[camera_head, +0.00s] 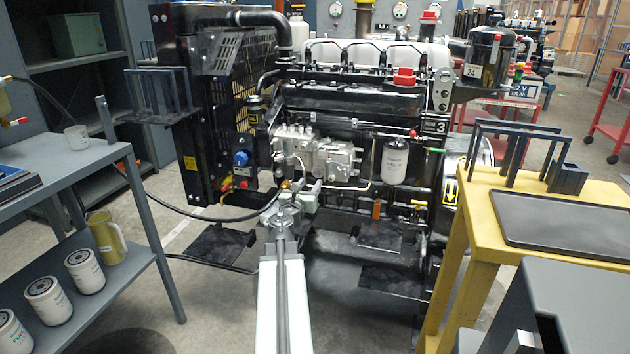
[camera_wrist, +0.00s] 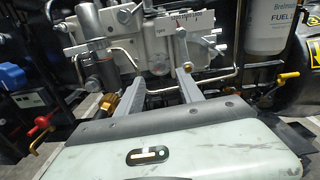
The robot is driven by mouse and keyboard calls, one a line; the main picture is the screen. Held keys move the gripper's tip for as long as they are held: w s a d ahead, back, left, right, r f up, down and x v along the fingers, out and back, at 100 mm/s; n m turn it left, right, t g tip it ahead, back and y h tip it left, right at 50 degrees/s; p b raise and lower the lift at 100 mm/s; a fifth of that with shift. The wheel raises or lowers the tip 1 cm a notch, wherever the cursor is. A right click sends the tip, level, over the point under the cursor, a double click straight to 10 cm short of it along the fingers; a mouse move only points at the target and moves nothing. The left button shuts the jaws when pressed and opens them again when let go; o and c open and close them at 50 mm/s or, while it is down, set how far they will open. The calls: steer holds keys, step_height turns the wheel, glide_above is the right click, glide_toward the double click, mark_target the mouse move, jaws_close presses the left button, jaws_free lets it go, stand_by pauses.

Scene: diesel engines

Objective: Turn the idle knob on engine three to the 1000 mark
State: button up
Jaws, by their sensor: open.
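Engine three (camera_head: 345,105) is a black diesel engine with a "3" plate (camera_head: 436,127) on its right side. Its silver injection pump (camera_head: 322,155) sits at mid-height and fills the top of the wrist view (camera_wrist: 160,42). A scale plate (camera_wrist: 187,19) with a red mark is on the pump's upper right; its numbers are too small to read. A small round part (camera_wrist: 159,67) shows low on the pump between my fingers; I cannot tell whether it is the idle knob. My gripper (camera_wrist: 155,76) is open and empty, its fingers pointing at the pump. It also shows in the head view (camera_head: 290,192).
A white fuel filter (camera_head: 395,160) hangs right of the pump. A brass fitting (camera_wrist: 106,104) and pipes are close to my left finger. A yellow table (camera_head: 465,200) stands right, a grey shelf (camera_head: 70,165) left. A black hose (camera_head: 200,215) crosses on the left.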

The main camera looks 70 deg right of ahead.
mark_target(316, 175)
steer(key=d, duration=0.6)
steer(key=shift+w, duration=0.25)
steer(key=shift+a, duration=0.1)
jaws_close()
